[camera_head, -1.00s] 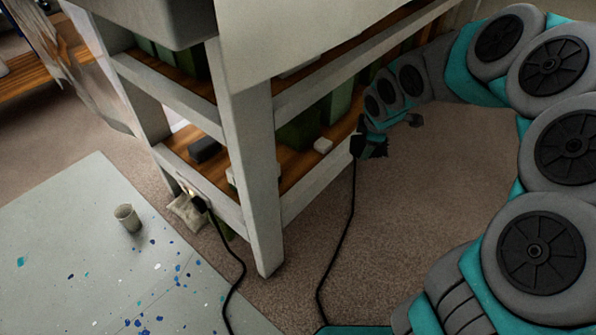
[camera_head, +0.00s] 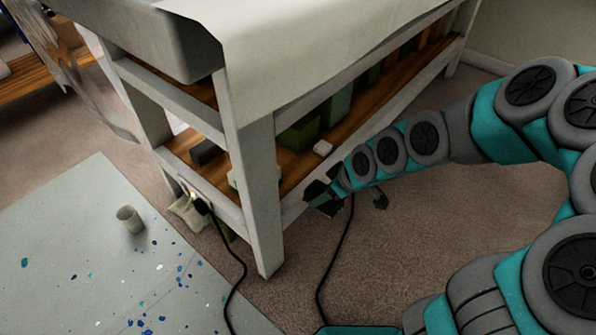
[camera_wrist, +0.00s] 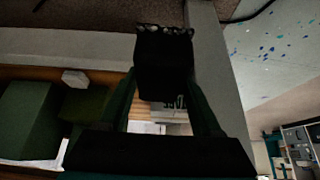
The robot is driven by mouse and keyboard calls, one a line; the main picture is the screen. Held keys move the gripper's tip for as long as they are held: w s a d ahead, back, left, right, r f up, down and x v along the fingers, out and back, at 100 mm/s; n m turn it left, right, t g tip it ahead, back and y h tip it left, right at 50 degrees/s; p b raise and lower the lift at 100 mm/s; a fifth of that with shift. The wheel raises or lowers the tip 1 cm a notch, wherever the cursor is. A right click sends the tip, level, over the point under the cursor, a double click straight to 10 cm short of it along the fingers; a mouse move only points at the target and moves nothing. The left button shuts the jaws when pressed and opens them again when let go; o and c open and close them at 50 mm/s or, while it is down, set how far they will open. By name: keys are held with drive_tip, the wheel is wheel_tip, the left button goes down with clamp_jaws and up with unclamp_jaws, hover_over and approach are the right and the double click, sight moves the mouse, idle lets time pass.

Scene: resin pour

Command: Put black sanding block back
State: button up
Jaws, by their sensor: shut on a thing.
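My gripper (camera_head: 322,195) is just right of the near post of the wooden shelf unit (camera_head: 262,205), by the edge of its lower shelf. In the wrist view my gripper (camera_wrist: 165,100) is shut on a black block (camera_wrist: 163,65), which looks like the black sanding block. The block sits between the two dark green fingers, and its far edge looks ragged. In the head view the block is too dark to tell from the gripper. The lower shelf (camera_head: 290,165) has a brown wooden surface.
A dark block (camera_head: 207,151), a small white block (camera_head: 322,147) and green boxes (camera_head: 300,132) are on the lower shelf. A black cable (camera_head: 335,250) hangs to the floor. A cup (camera_head: 130,219) stands on the paint-spotted sheet (camera_head: 70,240).

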drive_tip(key=w+a, duration=0.2)
drive_tip(key=w, duration=0.2)
drive_tip(key=w+a+f, duration=0.1)
drive_tip(key=w+a, duration=0.1)
drive_tip(key=w, duration=0.3)
drive_tip(key=w+a, duration=0.2)
drive_tip(key=w, duration=0.2)
drive_tip(key=shift+w+a+f+b, duration=0.25)
drive_tip(key=shift+w+a+b, duration=0.05)
drive_tip(key=shift+a+b, duration=0.1)
drive_tip(key=shift+f+b, duration=0.35)
drive_tip(key=shift+f, duration=1.4)
drive_tip(key=shift+f, duration=0.1)
drive_tip(key=o, duration=1.2)
